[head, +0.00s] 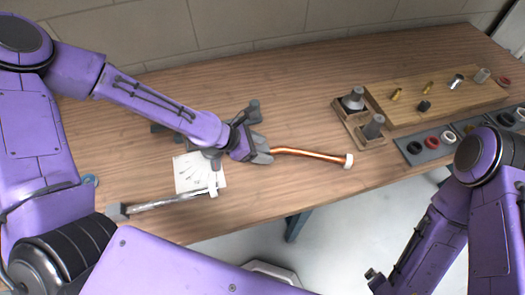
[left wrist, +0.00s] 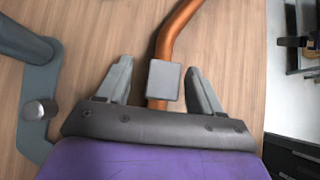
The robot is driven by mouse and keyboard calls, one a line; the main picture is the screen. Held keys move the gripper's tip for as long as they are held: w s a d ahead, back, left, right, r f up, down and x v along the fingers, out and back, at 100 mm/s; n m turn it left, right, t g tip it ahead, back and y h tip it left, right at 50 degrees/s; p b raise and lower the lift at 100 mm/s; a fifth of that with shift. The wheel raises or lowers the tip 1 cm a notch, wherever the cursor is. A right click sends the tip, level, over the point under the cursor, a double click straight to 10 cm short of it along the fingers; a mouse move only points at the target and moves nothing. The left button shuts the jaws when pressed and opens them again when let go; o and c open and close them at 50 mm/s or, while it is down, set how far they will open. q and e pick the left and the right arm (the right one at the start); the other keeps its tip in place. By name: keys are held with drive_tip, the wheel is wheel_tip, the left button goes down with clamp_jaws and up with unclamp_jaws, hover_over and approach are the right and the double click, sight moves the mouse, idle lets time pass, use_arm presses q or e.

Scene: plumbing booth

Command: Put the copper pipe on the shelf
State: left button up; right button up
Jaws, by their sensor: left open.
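The copper pipe (head: 310,153) lies on the wooden workbench, slightly bent, with a white end piece (head: 348,161) at its right end. My left gripper (head: 264,152) is at the pipe's left end and hides part of it. In the left wrist view the pipe (left wrist: 172,38) runs between the two open fingers of the left gripper (left wrist: 163,85). A grey square block (left wrist: 164,80) sits on the pipe between the fingers, with gaps on both sides. My right arm shows at the right, but its gripper cannot be made out. I cannot identify a shelf in either view.
A grey stand (head: 252,112) is behind my left gripper; its base shows in the left wrist view (left wrist: 38,110). A white sheet (head: 190,172) and a grey bar tool (head: 165,203) lie in front. Wooden trays with fittings (head: 440,95) stand at the right.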

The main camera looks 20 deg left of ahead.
use_arm(q)
drive_tip(key=shift+x, duration=0.8)
drive_tip(key=shift+d+f, duration=0.25)
drive_tip(key=shift+d, duration=0.05)
clamp_jaws()
